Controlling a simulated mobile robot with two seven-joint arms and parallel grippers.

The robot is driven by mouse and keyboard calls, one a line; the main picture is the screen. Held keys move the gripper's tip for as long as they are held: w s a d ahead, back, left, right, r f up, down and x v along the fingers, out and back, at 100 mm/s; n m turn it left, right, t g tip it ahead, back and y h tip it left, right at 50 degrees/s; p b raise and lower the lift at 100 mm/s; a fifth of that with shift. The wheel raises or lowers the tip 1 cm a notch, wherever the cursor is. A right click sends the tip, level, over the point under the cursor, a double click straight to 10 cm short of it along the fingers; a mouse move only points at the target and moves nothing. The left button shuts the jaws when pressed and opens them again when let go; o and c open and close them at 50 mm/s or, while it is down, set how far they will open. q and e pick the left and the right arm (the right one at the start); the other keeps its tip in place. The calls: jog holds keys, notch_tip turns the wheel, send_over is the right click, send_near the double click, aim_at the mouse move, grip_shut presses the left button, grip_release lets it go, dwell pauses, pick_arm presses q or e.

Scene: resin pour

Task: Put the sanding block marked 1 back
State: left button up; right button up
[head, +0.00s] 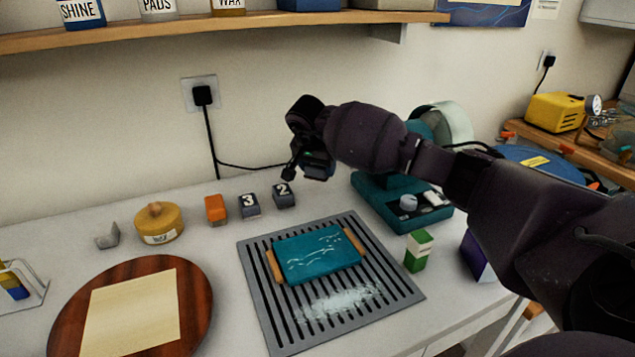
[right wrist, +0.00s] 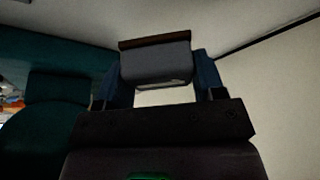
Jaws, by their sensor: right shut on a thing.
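My right gripper (head: 312,168) is above the back of the table, up and to the right of the block marked 2. In the right wrist view, it is shut on a grey sanding block (right wrist: 157,66) with a brown layer along one face. A pale mark shows at the block's edge, but I cannot read a number. The sanding block marked 3 (head: 249,205) and the sanding block marked 2 (head: 283,195) stand side by side on the table near the wall. My left gripper is not in view.
An orange block (head: 215,209) stands left of the block marked 3. A teal machine (head: 380,205) stands right of the blocks, with bare table between. In front, a slotted grey grate (head: 395,290) carries a teal resin board (head: 318,253). A cable runs along the wall.

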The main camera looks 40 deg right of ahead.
aim_at(318, 179)
jog(key=shift+f, duration=2.25)
jog(key=shift+r, duration=0.1)
jog(key=o, duration=0.9)
jog(key=shift+f, duration=0.2)
